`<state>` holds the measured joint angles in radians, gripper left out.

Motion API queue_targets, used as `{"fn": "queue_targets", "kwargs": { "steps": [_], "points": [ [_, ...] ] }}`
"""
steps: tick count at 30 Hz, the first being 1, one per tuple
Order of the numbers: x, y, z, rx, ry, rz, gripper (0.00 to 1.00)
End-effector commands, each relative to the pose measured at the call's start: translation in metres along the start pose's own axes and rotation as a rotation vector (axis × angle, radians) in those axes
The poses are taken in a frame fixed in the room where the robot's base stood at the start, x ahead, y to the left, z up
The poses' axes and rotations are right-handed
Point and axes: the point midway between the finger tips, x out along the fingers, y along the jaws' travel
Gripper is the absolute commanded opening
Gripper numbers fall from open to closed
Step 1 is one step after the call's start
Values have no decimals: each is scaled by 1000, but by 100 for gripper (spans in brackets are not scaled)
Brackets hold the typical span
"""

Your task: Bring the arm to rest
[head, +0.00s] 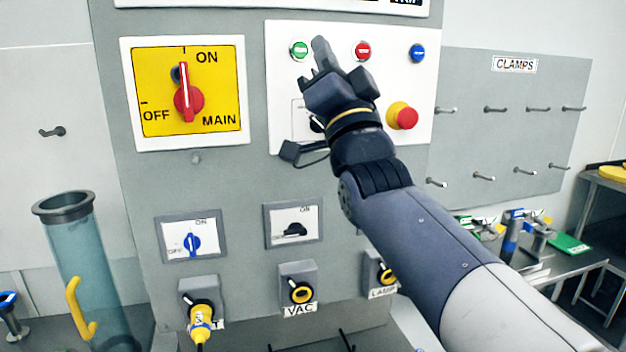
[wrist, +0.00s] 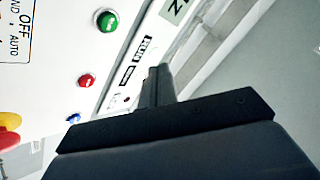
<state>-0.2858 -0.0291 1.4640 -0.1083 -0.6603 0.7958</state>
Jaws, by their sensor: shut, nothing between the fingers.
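My arm reaches up from the lower right in the head view, and my gripper (head: 318,56) is raised in front of the white button panel (head: 398,67). The gripper is shut and empty. Its tip is between the green button (head: 299,51) and the red button (head: 362,51). Whether it touches the panel cannot be told. In the wrist view my gripper (wrist: 155,75) points up past the panel's edge. The green button (wrist: 107,20) and red button (wrist: 86,81) show to its left, clear of the fingers.
A red-and-yellow mushroom button (head: 403,116) is right of my wrist. The yellow main switch (head: 187,92) has its red handle upright. A clear cylinder (head: 80,265) stands at lower left. A pegboard labelled CLAMPS (head: 515,125) with bare pegs is at right.

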Motion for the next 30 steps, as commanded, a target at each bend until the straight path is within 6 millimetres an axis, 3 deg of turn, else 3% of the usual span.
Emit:
{"fn": "queue_targets", "kwargs": {
  "steps": [14,23,26,28,30],
  "points": [
    [40,26,26,1,0,-1,0],
    [34,29,30,1,4,-5,0],
    [22,20,21,1,6,-6,0],
    [40,24,24,2,-1,0,0],
    [43,25,24,2,1,-2,0]
  ]
}}
